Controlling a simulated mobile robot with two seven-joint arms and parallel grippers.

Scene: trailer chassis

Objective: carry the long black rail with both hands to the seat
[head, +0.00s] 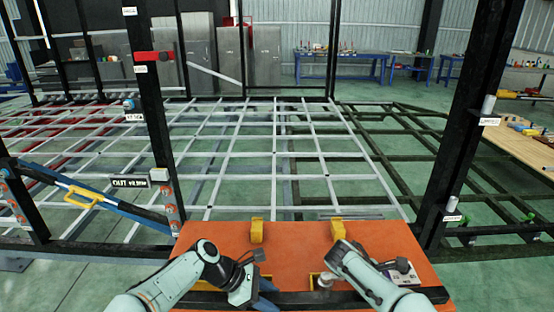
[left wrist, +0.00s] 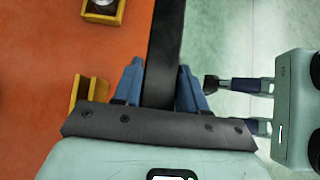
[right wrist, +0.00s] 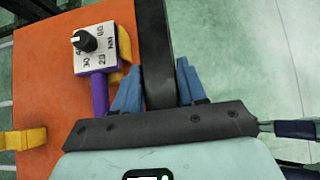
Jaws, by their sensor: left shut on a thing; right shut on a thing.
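The long black rail (head: 300,299) runs left to right along the near edge of the orange table. It also shows in the left wrist view (left wrist: 165,40) and the right wrist view (right wrist: 153,40). My left gripper (head: 266,288) is shut on it left of its middle, its blue fingers (left wrist: 160,70) on both sides. My right gripper (right wrist: 158,70) is shut on it farther right; my arm hides its fingers in the head view. I cannot tell how far the rail is above the tabletop. I cannot tell which part is the seat.
The orange table (head: 290,240) carries yellow blocks (head: 257,231) and a dial tool (right wrist: 95,45) with a purple handle, close beside my right gripper. A yellow bracket (left wrist: 90,90) is beside my left gripper. Black posts (head: 155,110) and the white chassis grid (head: 240,165) stand beyond.

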